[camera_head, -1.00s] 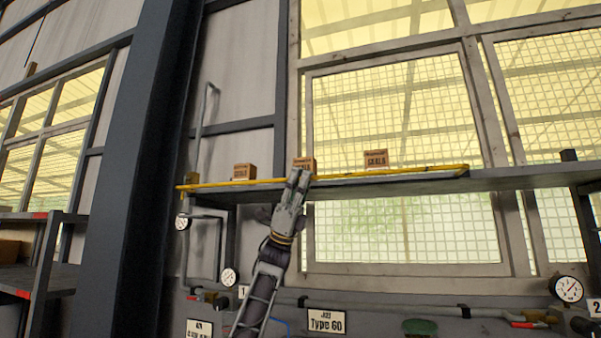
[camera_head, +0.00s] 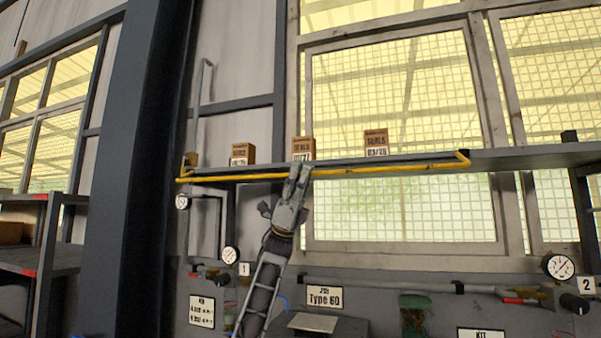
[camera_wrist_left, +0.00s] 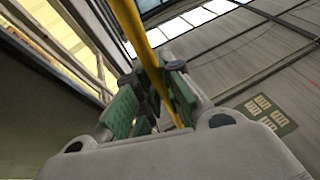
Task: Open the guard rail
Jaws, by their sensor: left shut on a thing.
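The yellow guard rail (camera_head: 390,171) runs along the front edge of the grey shelf (camera_head: 510,157), with bent ends at left and right. My right gripper is in no view.
Three cardboard boxes, a left one (camera_head: 242,154), a middle one (camera_head: 303,148) and a right one (camera_head: 376,142), stand on the shelf. A dark column (camera_head: 150,150) rises at left. Gauges (camera_head: 558,266) and pipes line the panel below. Mesh windows stand behind.

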